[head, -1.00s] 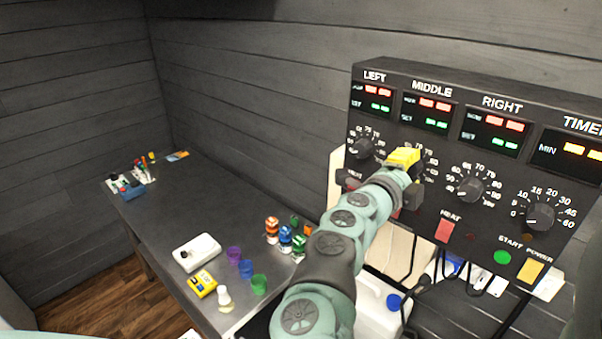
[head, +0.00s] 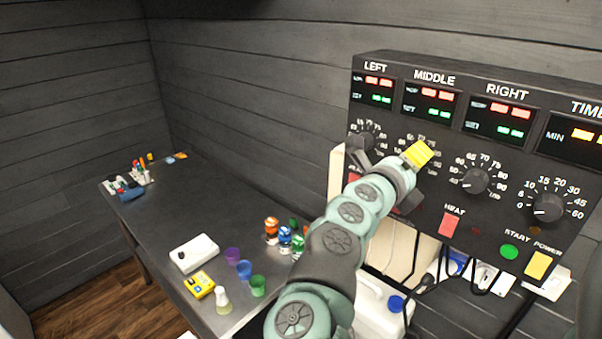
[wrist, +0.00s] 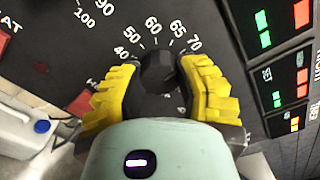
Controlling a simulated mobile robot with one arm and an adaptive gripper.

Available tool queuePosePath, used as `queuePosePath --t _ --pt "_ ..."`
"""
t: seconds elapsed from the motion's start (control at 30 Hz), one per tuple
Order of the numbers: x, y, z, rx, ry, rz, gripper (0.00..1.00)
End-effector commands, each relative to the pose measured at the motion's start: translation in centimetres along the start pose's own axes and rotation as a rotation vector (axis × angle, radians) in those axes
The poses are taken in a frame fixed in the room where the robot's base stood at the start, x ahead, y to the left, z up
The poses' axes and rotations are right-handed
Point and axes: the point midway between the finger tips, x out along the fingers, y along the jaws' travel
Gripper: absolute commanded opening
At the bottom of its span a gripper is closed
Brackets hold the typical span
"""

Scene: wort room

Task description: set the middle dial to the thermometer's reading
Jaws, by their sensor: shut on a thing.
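The dark panel (head: 450,150) carries a MIDDLE display (head: 430,100) with red digits above green ones, too small to read. The middle dial's knob (wrist: 159,72) sits between the yellow fingers of my gripper (wrist: 163,86) in the wrist view. My gripper is shut on this knob. Scale marks of 40, 60, 65 and 70 show around it; the pointer's exact setting is unclear. In the head view my gripper (head: 417,155) and arm hide the knob. A yellow device (head: 201,285), possibly the thermometer, lies on the table; its reading is not legible.
The right dial (head: 474,181) and timer dial (head: 547,207) are beside my gripper. A red heat switch (head: 449,224) is below. The metal table (head: 165,215) holds a white device (head: 194,252), coloured cups and several bottles. A white jug (head: 375,310) stands below the panel.

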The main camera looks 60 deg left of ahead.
Motion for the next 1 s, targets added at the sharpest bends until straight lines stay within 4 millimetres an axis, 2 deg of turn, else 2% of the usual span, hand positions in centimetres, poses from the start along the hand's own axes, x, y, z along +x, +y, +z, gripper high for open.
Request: queuePosePath --t 0.53,0.57,0.87,1.0 --pt "-0.06 0.07 0.03 0.025 -0.001 0.002 0.0" --pt "-0.06 0.07 0.04 0.025 -0.001 0.002 0.38" --pt "-0.04 0.04 0.02 0.024 -0.001 0.001 0.69" --pt "-0.03 0.03 0.01 0.024 -0.001 0.001 0.69"
